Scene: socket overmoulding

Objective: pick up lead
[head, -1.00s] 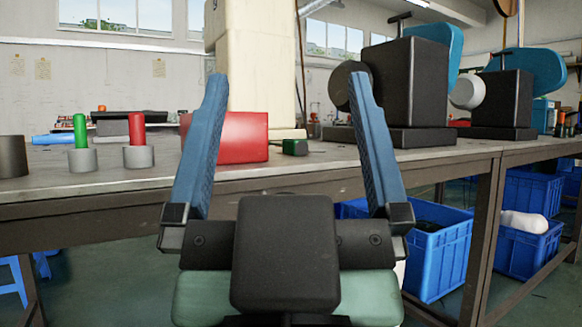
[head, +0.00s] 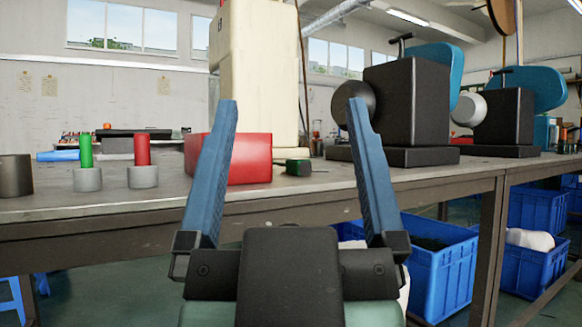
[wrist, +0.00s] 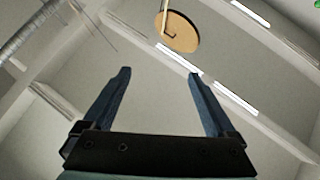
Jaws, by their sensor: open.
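My gripper (head: 292,105) is open and empty, with two blue fingers pointing up in front of the workbench's front edge. It also shows open in the wrist view (wrist: 160,72), against the ceiling. I cannot make out a lead for certain in either view. Behind the left finger, a red box (head: 245,158) sits on the workbench (head: 110,203). A small dark green block (head: 298,167) lies to the right of the red box. The left finger hides part of the red box.
Grey holders with a green rod (head: 86,152) and a red rod (head: 142,152) stand at left, beside a dark cylinder (head: 15,175). Black machines (head: 408,105) stand at right. A cream column (head: 258,80) rises behind. Blue crates (head: 440,270) are under the bench.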

